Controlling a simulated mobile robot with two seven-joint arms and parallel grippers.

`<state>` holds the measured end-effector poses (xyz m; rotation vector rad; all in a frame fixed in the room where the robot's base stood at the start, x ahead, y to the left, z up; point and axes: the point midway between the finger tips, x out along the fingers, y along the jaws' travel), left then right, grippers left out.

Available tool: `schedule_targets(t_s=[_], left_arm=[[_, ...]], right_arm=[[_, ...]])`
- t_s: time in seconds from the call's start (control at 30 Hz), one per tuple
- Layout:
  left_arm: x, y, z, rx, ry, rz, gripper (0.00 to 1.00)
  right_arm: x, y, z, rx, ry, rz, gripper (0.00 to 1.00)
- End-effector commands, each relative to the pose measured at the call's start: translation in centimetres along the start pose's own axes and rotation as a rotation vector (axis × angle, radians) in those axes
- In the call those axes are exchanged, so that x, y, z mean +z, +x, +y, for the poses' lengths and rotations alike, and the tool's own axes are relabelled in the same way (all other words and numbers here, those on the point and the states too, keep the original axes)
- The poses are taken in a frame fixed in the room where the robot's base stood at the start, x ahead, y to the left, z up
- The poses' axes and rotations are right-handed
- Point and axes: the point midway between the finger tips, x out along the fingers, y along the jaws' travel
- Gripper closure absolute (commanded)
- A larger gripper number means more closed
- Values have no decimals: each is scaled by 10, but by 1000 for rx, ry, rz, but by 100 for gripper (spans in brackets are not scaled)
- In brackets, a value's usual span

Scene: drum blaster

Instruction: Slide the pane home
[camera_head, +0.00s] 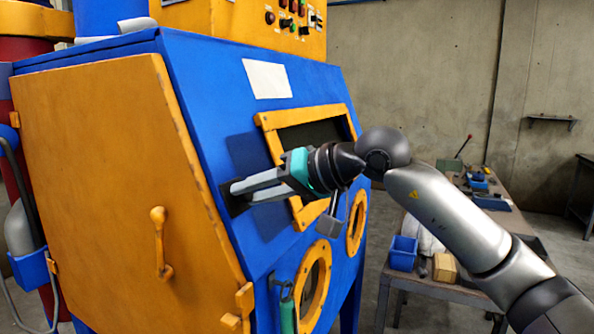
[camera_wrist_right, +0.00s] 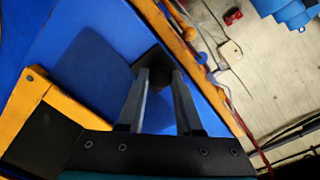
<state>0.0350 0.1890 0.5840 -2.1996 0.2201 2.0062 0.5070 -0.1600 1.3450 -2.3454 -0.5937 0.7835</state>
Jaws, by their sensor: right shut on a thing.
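The blue cabinet (camera_head: 215,100) has a yellow-framed window (camera_head: 260,120) with a dark interior on its sloped front. My right gripper (camera_head: 233,190) reaches in from the right, across the lower part of the window, to the cabinet face left of the frame. In the wrist view its two fingers (camera_wrist_right: 160,76) are shut on a dark rounded knob (camera_wrist_right: 158,82) by a black square plate (camera_wrist_right: 147,57). A darker blue square patch (camera_wrist_right: 90,75) lies between this plate and the yellow window frame (camera_wrist_right: 28,95); I cannot tell whether it is a pane or shadow. My left gripper is not in view.
A large yellow door (camera_head: 95,170) with a handle (camera_head: 160,245) is on the left. Round yellow ports (camera_head: 312,285) sit below the window. A workbench (camera_head: 455,292) with a blue bin (camera_head: 403,253) and a wooden block (camera_head: 445,267) stands at right.

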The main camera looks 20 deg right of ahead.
Motion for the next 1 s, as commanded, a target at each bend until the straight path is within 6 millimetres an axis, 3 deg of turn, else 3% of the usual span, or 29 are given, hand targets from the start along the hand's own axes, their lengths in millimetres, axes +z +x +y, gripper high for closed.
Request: schedule_targets(t_s=[0.6, 1.0], left_arm=[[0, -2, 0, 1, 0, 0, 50], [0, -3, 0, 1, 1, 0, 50]], right_arm=[[-31, -3, 27, -1, 0, 7, 100], [-38, -3, 34, -2, -2, 6, 100]])
